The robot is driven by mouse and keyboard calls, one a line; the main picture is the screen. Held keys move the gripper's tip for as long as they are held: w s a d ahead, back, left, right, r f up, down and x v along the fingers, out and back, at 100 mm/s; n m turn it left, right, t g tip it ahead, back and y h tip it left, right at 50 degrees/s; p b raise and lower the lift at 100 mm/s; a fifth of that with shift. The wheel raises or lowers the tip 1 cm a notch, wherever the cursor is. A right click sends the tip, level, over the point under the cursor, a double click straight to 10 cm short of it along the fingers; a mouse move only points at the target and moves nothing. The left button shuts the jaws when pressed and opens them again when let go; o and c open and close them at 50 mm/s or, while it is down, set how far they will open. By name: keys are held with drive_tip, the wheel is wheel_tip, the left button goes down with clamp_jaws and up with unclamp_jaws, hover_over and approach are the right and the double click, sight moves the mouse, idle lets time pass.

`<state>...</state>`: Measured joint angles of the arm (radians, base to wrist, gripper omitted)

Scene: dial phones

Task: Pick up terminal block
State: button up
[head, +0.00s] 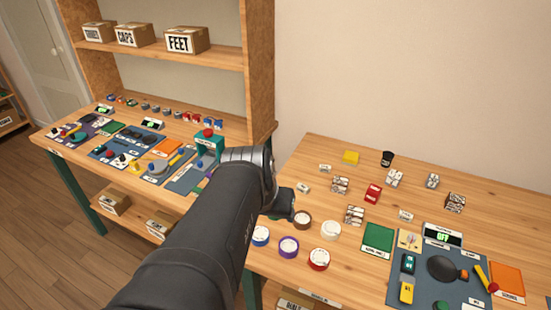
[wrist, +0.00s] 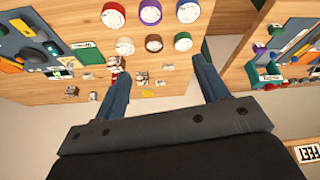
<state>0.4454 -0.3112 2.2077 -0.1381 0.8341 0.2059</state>
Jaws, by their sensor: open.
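Several small whitish blocks stand on the right table, among them a striped block (head: 340,185), a second one nearer the front (head: 355,214) and a brown-and-white one (head: 455,202). I cannot tell which is the terminal block. My gripper (head: 283,203) is over the left part of this table, left of the blocks and mostly hidden by my arm in the head view. In the wrist view my gripper (wrist: 160,67) has its two fingers wide apart with nothing held. Small blocks (wrist: 142,78) show beyond and between the fingers, apart from them.
Round dials, such as a purple one (head: 289,247) and a red one (head: 319,259), lie at the table's front. A red block (head: 374,193), yellow block (head: 351,157) and black cup (head: 387,158) stand nearby. A green square (head: 378,238) and phone panel lie right. A shelf stands left.

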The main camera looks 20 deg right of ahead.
drive_tip(key=w+d+m, duration=0.2)
drive_tip(key=w+d, duration=0.6)
drive_tip(key=w, duration=0.4)
drive_tip(key=m+g, duration=0.1)
drive_tip(key=m, duration=0.2)
approach(303, 186)
drive_tip(key=f, duration=0.2)
drive_tip(key=w+d+f, duration=0.1)
drive_tip(key=shift+w+h, duration=0.1)
drive_tip(key=shift+h, duration=0.3)
drive_tip(key=shift+s+a+x, duration=0.1)
drive_tip(key=shift+a+x, duration=0.05)
drive_tip(key=shift+x, duration=1.2)
drive_tip(key=shift+s+a+x, duration=0.15)
drive_tip(key=shift+x, duration=1.15)
drive_tip(key=shift+f, duration=0.15)
drive_tip(key=c, duration=1.1)
drive_tip(key=shift+o, duration=0.2)
